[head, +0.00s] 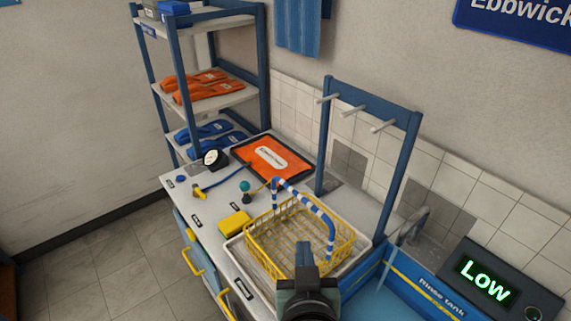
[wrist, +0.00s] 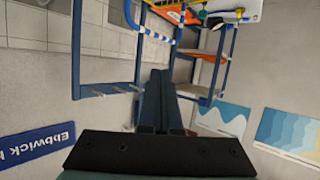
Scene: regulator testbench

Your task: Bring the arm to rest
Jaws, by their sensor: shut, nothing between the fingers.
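My gripper (head: 303,246) is at the bottom of the head view, in front of the yellow wire basket (head: 262,262). Its dark fingers are together and hold nothing. I cannot tell how far above the tray the gripper is.
A blue rack with pegs (head: 372,112) stands right of the basket. The blue rinse tank (head: 408,277) and a display reading "Low" (head: 486,280) are at the right. A yellow block (head: 234,223), gauge (head: 214,159) and orange mat (head: 285,166) occupy the bench. Shelves (head: 208,98) stand behind.

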